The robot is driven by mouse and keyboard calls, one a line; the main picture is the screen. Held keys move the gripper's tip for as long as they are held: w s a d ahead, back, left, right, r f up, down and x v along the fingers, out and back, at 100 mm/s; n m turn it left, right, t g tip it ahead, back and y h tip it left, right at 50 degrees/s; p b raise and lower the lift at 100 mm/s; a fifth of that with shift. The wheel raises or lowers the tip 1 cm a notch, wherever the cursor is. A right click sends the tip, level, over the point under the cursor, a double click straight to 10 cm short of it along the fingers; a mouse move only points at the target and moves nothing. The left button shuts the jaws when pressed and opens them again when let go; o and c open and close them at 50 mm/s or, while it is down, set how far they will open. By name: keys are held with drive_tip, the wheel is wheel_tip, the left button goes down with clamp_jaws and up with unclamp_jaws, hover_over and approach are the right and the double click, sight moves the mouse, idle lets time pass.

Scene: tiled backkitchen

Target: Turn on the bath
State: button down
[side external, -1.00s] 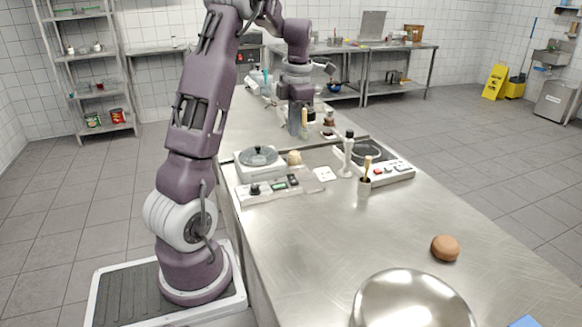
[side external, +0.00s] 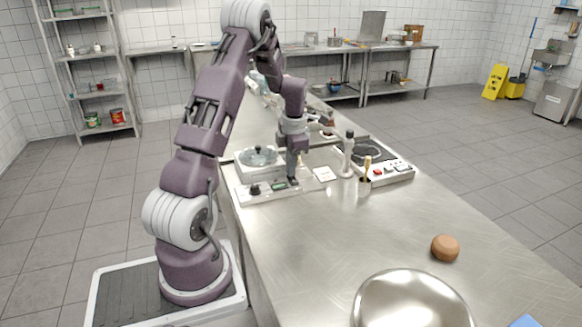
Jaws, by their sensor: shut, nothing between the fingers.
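The bath (side external: 242,172) is a white box with a round glass lid (side external: 258,157) on top, near the counter's left edge. Its front panel carries a black knob (side external: 254,190) and a green display (side external: 279,187). My gripper (side external: 292,180) is shut and empty, pointing down at the right end of this panel. Its fingertips are at or just above the panel. Whether they touch it, I cannot tell. They cover the spot right of the display.
A white card (side external: 324,174), a pale upright stand (side external: 348,158), a small pot with a brush (side external: 365,184) and a hotplate unit (side external: 397,174) stand to the right. A brown ball-like object (side external: 445,248) and a metal bowl (side external: 414,301) lie nearer. The middle counter (side external: 330,235) is clear.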

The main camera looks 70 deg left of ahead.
drive_tip(key=shift+a+f+h, duration=0.2)
drive_tip(key=shift+f+h, duration=0.15)
drive_tip(key=shift+h, duration=0.05)
drive_tip(key=shift+d+r, duration=0.1)
drive_tip(key=shift+d, duration=0.1)
drive_tip(key=shift+d+r, duration=0.15)
drive_tip(key=shift+d, duration=0.5)
drive_tip(key=shift+r, duration=0.1)
wheel_tip(320, 180, up, 14)
drive_tip(key=a, duration=0.2)
